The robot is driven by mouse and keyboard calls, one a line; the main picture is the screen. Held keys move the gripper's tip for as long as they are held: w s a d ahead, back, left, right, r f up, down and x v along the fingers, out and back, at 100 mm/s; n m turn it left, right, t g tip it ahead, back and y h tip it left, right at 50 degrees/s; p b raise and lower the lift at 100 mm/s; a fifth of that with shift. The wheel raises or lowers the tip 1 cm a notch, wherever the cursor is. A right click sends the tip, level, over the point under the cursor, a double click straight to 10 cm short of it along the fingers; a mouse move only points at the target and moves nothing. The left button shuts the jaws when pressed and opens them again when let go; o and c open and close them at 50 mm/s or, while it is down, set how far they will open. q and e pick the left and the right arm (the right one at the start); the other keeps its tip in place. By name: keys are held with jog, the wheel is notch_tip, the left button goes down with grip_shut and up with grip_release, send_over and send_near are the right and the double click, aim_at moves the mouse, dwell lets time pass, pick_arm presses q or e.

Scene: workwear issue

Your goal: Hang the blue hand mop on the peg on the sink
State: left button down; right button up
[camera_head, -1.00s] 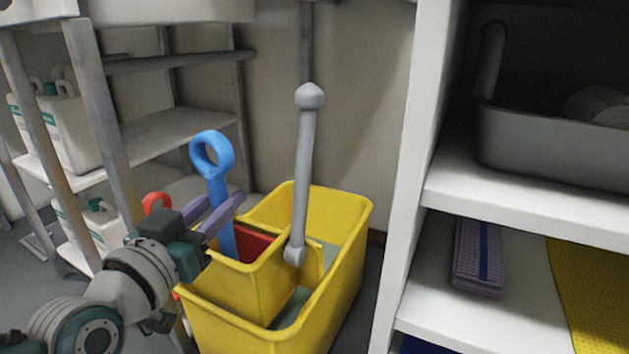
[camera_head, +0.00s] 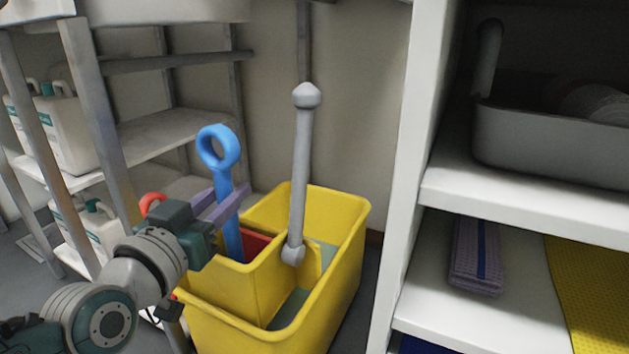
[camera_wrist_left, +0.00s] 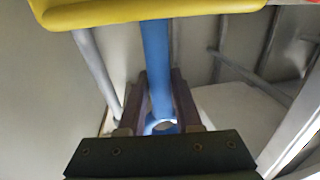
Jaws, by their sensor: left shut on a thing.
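The blue hand mop (camera_head: 229,205) stands nearly upright in the yellow bucket (camera_head: 347,250), its ring-shaped end up and its lower end hidden inside. My left gripper (camera_head: 230,193) is shut on the mop's handle just below the ring, with a purple finger on each side. In the left wrist view the blue handle (camera_wrist_left: 156,55) runs between the fingers (camera_wrist_left: 158,90), with its ring near the palm. A pale basin-like body (camera_head: 165,10), perhaps the sink, is cut off at the top left. I cannot make out a peg. My right gripper is out of view.
A grey lever (camera_head: 300,170) rises from the bucket right of the mop. A red handle (camera_head: 152,202) shows behind my left wrist. A metal rack with white jugs (camera_head: 62,130) stands left. A white shelf unit (camera_head: 400,180) with a grey tub (camera_head: 555,145) stands right.

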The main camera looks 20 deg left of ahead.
pick_arm(q)
jog(key=shift+r, duration=0.1)
jog(key=c, duration=0.5)
grip_release()
